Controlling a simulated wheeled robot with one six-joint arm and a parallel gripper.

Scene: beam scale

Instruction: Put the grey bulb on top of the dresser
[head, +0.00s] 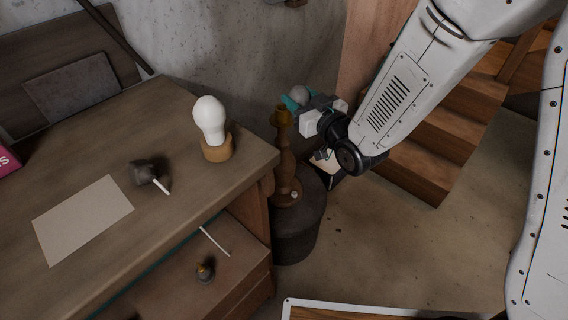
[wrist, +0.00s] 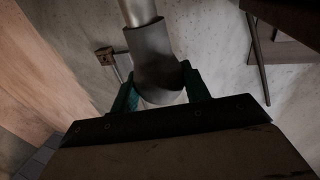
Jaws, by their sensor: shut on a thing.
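The grey bulb (head: 299,95) is between the teal fingertips of my gripper (head: 303,99). In the head view only its small rounded grey part shows; the fingers hide the rest. In the wrist view the grey bulb (wrist: 156,55) shows as a smooth grey body with a narrower, paler part at the top edge, and my gripper (wrist: 158,88) is shut on it. The wooden dresser (head: 95,145) fills the left of the head view. My gripper holds the bulb in the air to the right of the dresser top, by the wooden candlestick.
On the dresser are a white bulb-shaped thing on a wooden base (head: 211,125), a dark lump with a white stick (head: 146,173) and a paper sheet (head: 82,220). An open drawer (head: 240,250) juts below. The candlestick (head: 287,165) stands on a dark round stool (head: 300,225).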

